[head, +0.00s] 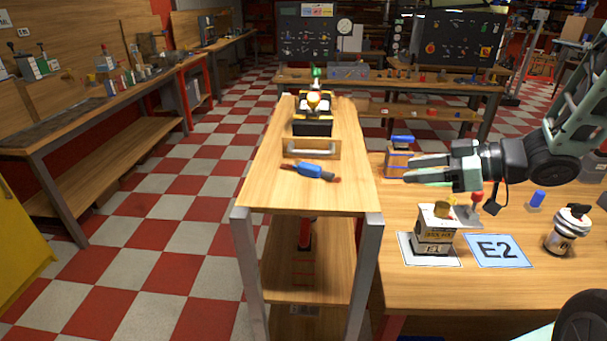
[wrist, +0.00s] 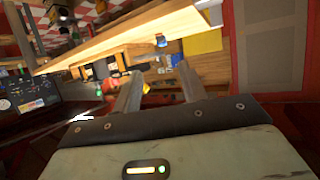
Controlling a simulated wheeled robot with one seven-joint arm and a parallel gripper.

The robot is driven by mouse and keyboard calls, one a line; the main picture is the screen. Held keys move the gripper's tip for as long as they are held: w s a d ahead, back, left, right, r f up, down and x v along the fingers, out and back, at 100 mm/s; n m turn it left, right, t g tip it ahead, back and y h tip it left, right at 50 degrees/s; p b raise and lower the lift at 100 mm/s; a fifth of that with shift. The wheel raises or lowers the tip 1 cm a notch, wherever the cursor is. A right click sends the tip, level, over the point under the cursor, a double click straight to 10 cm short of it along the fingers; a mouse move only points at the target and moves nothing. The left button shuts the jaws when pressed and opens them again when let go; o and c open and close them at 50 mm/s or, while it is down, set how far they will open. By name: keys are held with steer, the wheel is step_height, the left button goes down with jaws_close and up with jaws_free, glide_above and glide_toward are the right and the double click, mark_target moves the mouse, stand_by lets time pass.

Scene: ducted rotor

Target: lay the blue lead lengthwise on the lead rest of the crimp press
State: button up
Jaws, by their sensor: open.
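A blue piece with dark red ends (head: 312,172), possibly the blue lead, lies on the narrow middle bench in the head view. Another blue piece (head: 402,140) sits on top of a small wooden-sided box, and a short blue cylinder (head: 537,198) stands on the right bench. I cannot tell for sure which is the lead. A small machine with a red-knobbed lever (head: 436,236), apparently the crimp press, stands on a white E1 card. Its lead rest is not clear. My gripper (head: 409,168) is open and empty, pointing left above the right bench. Its fingers show apart in the wrist view (wrist: 158,88).
A blue E2 card (head: 498,251) lies bare right of the machine. A white and black canister (head: 568,230) stands further right. A handled tray (head: 312,148) and black-yellow fixture (head: 312,122) occupy the middle bench. The front of the right bench is clear.

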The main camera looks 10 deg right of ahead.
steer(key=p, duration=0.1)
glide_toward(335, 176)
steer(key=x, duration=0.3)
steer(key=shift+d+f, duration=0.1)
steer(key=shift+p+x, duration=1.05)
steer(key=shift+x, duration=1.6)
steer(key=shift+c, duration=0.3)
jaws_close()
